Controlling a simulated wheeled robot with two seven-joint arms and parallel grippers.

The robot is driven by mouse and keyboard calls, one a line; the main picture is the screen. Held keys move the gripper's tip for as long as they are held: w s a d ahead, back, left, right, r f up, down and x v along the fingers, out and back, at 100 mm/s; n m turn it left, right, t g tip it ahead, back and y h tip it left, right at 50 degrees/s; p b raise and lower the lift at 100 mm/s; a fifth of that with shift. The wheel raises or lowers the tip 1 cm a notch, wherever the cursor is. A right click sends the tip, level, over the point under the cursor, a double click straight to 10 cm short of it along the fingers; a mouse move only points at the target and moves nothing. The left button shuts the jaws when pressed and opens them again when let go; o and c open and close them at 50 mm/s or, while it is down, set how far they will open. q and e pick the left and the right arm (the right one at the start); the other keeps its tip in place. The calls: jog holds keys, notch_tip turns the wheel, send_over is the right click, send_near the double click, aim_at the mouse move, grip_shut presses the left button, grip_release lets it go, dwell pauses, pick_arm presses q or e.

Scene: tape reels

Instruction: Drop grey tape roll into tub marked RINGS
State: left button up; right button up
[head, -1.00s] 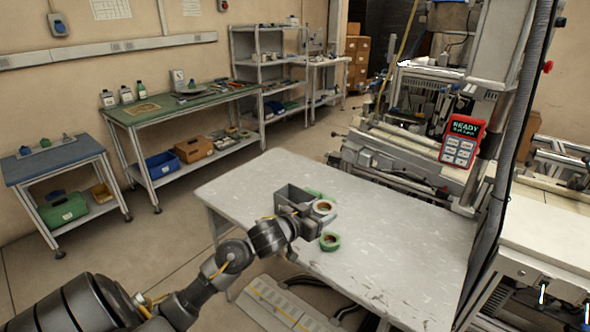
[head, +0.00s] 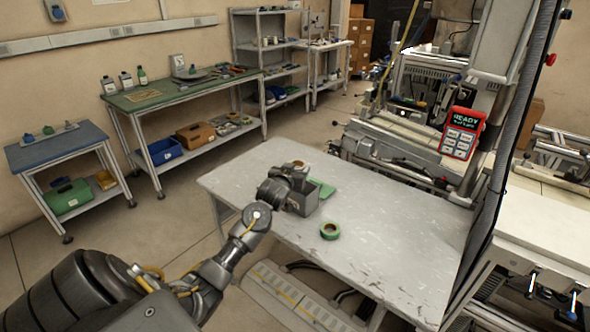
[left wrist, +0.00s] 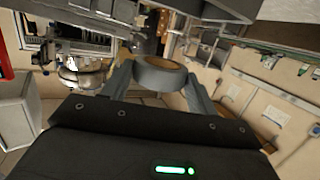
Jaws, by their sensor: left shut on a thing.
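The left wrist view shows the roll (left wrist: 160,74) pinched between the two fingers (left wrist: 160,84). I cannot tell whether the roll is right above the tub's opening. My right gripper is not in view.
A green tape roll (head: 330,230) lies on the table in front of the tub. The table's right half is clear. A machine with a red READY panel (head: 462,138) stands behind.

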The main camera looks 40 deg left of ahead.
pick_arm(q)
jog(key=shift+f+b, duration=2.35)
jog(key=shift+f, duration=1.25)
jog(key=o, duration=1)
jog(key=shift+s+d+f, duration=0.1)
jog(key=shift+f, duration=0.05)
jog(key=shift+o, duration=0.2)
jog(key=shift+s+d, duration=0.15)
jog(key=shift+s, duration=0.2)
jog(key=b+v, duration=0.1)
jog(key=v, duration=0.9)
jog(key=shift+r, duration=0.4)
